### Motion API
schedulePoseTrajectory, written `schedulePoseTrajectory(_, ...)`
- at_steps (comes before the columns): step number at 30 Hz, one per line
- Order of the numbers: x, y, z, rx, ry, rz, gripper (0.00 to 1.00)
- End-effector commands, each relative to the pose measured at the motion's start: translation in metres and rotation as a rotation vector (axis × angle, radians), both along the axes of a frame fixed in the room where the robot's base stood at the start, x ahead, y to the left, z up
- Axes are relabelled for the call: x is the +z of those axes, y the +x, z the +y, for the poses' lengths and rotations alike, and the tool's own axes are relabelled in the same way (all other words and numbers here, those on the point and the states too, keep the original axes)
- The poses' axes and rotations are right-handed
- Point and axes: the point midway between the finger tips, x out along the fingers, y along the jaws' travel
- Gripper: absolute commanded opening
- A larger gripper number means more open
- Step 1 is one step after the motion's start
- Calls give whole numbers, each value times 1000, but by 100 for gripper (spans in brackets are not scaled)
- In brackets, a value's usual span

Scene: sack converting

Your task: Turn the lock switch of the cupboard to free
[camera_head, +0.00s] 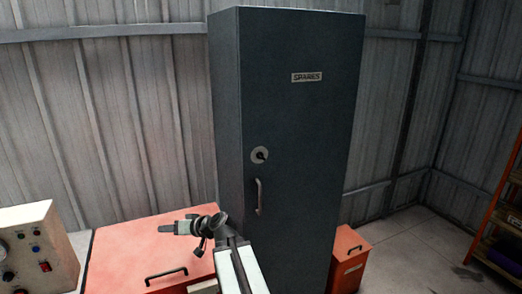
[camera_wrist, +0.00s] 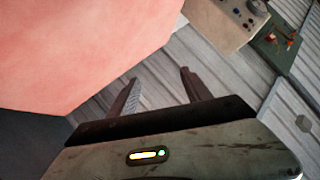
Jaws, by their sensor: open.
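The cupboard (camera_head: 300,110) is tall and dark grey, with a "SPARES" label, and stands in the middle of the head view. Its door looks shut. Its lock switch (camera_head: 260,154) is a round pale plate with a small dark knob, above the vertical door handle (camera_head: 258,196). The knob's exact setting is too small to read. My gripper (camera_head: 180,227) is left of and below the switch, apart from the cupboard, pointing left over the orange-red box. In the wrist view my gripper (camera_wrist: 159,75) shows two separated dark fingers with nothing between them. The switch is not in the wrist view.
The orange-red box (camera_head: 120,255) with a black handle stands left of the cupboard; its surface (camera_wrist: 80,45) fills the wrist view's upper left. A beige control panel (camera_head: 38,250) is at far left. A small red bin (camera_head: 348,262) and orange shelving (camera_head: 500,225) are at right.

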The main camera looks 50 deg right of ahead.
Motion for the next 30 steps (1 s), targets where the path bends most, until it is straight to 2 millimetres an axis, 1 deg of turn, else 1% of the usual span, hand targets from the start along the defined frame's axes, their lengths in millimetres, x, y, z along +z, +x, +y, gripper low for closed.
schedulePoseTrajectory(1,46,-11,-70,-132,39,-80,57)
schedulePoseTrajectory(2,64,-20,-106,-205,60,-128,57)
schedulePoseTrajectory(3,85,-34,-152,-297,83,-188,57)
schedulePoseTrajectory(5,112,-59,-212,-422,109,-264,57)
schedulePoseTrajectory(6,127,-77,-246,-495,123,-307,57)
schedulePoseTrajectory(9,151,-117,-307,-635,146,-385,57)
schedulePoseTrajectory(10,156,-126,-320,-665,150,-401,57)
schedulePoseTrajectory(12,163,-141,-339,-712,157,-428,57)
schedulePoseTrajectory(13,164,-145,-344,-725,161,-434,57)
schedulePoseTrajectory(16,165,-150,-350,-739,162,-443,57)
schedulePoseTrajectory(19,164,-148,-350,-737,163,-443,57)
schedulePoseTrajectory(23,164,-137,-354,-735,163,-442,57)
schedulePoseTrajectory(26,164,-122,-360,-734,163,-441,57)
schedulePoseTrajectory(30,164,-96,-371,-733,163,-441,57)
